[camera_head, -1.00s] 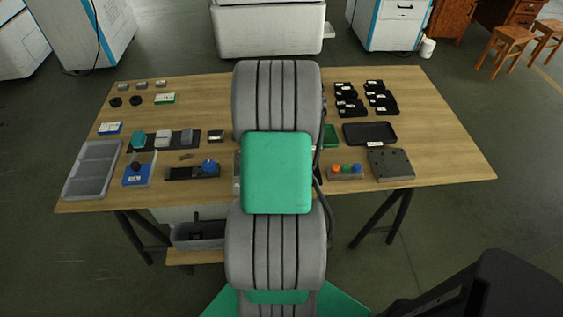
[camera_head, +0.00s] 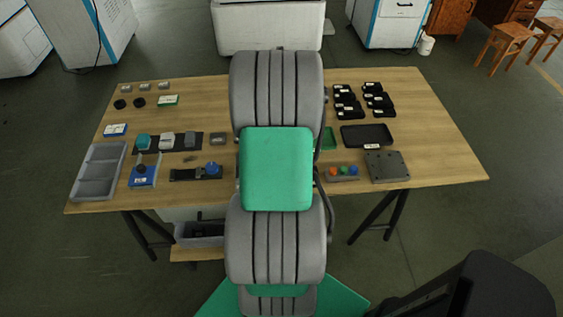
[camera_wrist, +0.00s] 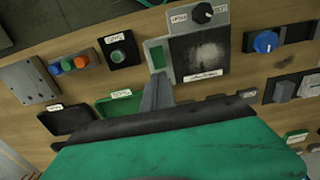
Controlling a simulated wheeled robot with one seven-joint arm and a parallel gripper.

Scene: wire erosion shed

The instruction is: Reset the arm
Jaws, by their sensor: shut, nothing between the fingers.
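My arm (camera_head: 277,170), grey ribbed links with a green cover, stands upright in the middle of the head view and hides the centre of the table. My gripper is hidden behind it there. In the wrist view my gripper (camera_wrist: 157,92) shows as grey fingers, shut and empty, beyond a green and black housing. The fingers point toward a panel with a dark worn plate (camera_wrist: 200,54) and a narrow green-faced piece (camera_wrist: 157,55). I cannot tell how far the fingertips are from the panel.
Machines stand behind; stools (camera_head: 505,45) stand far right.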

